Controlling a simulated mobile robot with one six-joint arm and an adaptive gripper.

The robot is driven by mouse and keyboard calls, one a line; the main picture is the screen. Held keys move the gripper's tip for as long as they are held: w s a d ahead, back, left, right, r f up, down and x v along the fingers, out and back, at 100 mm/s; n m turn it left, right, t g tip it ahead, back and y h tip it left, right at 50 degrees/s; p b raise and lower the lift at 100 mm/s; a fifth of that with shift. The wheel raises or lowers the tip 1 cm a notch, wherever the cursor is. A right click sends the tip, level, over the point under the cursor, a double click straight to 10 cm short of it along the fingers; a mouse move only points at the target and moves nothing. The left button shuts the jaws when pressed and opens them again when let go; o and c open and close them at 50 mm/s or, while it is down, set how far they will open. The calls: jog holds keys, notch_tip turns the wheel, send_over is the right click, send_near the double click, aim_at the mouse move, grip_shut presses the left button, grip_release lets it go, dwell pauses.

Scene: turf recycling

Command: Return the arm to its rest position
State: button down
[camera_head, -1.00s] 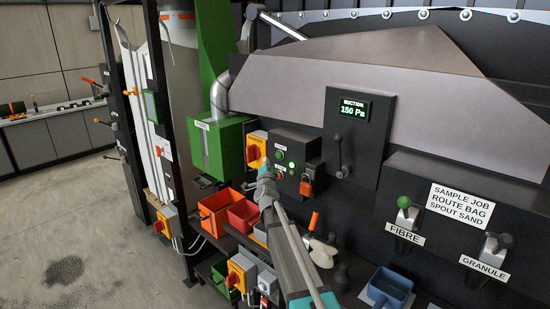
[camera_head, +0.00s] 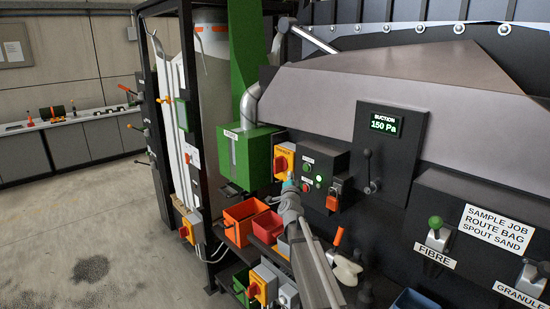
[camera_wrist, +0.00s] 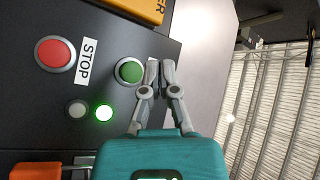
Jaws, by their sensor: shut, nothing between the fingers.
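My gripper (camera_wrist: 160,70) is shut and empty, its fingertips together beside the green button (camera_wrist: 129,71) in the wrist view. I cannot tell whether the fingertips touch the panel. In the head view my arm (camera_head: 308,262) reaches up from the bottom toward the dark control box (camera_head: 315,164), and my gripper's tip (camera_head: 291,180) shows in front of it. The red STOP button (camera_wrist: 55,54) and a lit green lamp (camera_wrist: 103,113) are on the same panel. The arm hides part of the shelf behind it.
An orange bin (camera_head: 240,226) and a red bin (camera_head: 267,227) stand left of my arm. A suction display (camera_head: 385,125) reads 150 Pa. Levers marked FIBRE (camera_head: 436,236) and GRANULE (camera_head: 533,276) are at the right. Open concrete floor (camera_head: 120,220) lies at the left.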

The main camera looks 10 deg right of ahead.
jog(key=s+a+f+n+g+y+b, duration=0.1)
jog(key=s+a+f+n+g+y, duration=0.15)
jog(key=s+f+n+g, duration=0.5)
jog(key=s+a+f+n+g+y, duration=0.2)
jog(key=s+f+n+g+y, duration=0.1)
jog(key=s+f, duration=0.8)
jog(key=s+d+f+g+h, duration=0.1)
jog(key=s+f+g, duration=0.1)
jog(key=s, duration=0.6)
jog(key=s+d+f+n+g, duration=0.1)
jog(key=s+g, duration=0.3)
jog(key=s, duration=0.4)
jog(key=s+d+f+n+g+h+b, duration=0.1)
jog(key=s+d+f+g, duration=0.2)
jog(key=s, duration=0.6)
jog(key=shift+g+h, duration=0.35)
jog(key=shift+f+n, duration=0.1)
jog(key=shift+n, duration=0.15)
jog(key=shift+a, duration=0.1)
